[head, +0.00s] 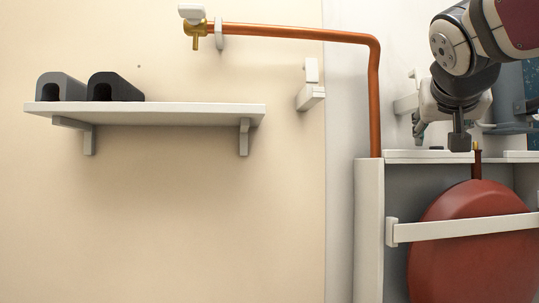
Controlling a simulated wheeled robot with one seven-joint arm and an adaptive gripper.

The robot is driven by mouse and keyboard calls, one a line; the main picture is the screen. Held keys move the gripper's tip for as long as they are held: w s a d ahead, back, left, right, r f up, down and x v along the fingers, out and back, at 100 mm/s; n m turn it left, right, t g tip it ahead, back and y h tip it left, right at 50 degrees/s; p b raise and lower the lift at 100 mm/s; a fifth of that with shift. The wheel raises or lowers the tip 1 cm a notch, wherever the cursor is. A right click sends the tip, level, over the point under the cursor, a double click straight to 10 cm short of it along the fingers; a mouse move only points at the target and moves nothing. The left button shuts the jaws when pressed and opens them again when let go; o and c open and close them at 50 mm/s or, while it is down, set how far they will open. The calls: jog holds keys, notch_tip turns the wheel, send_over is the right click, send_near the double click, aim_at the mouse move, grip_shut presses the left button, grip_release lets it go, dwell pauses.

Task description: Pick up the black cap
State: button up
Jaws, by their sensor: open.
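My gripper (440,138) is at the upper right in the head view, pointing down just above a white ledge (405,155). Its fingers are apart, one on the left and a dark one on the right. A small, low dark thing (437,149) lies on the ledge between and below the fingertips. It may be the black cap, but it is too small to tell, and I cannot tell whether a finger touches it. A larger black arch-shaped piece (117,88) stands far left on a white wall shelf (180,109), well away from my gripper.
A grey arch-shaped piece (60,86) stands beside the black one. A copper pipe (375,95) runs from a brass valve (195,30) down to the ledge's left end. A red tank (475,245) with a white strap sits below the ledge. The shelf's right part is bare.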

jog(key=x, duration=0.3)
jog(key=p+x, duration=0.1)
jog(key=x, duration=0.3)
jog(key=shift+s+d, duration=0.1)
jog(key=shift+d, duration=0.3)
jog(key=c, duration=0.9)
jog(key=shift+s+r, duration=0.35)
jog(key=shift+r, duration=0.05)
jog(key=s+r, duration=0.2)
jog(key=s, duration=0.2)
jog(key=s+r, duration=0.2)
jog(key=s, duration=0.2)
jog(key=s+r+p, duration=0.1)
jog(key=s+r, duration=0.2)
jog(key=s, duration=0.2)
jog(key=shift+s+d+r, duration=0.1)
jog(key=shift+s+d, duration=0.05)
jog(key=shift+d, duration=0.1)
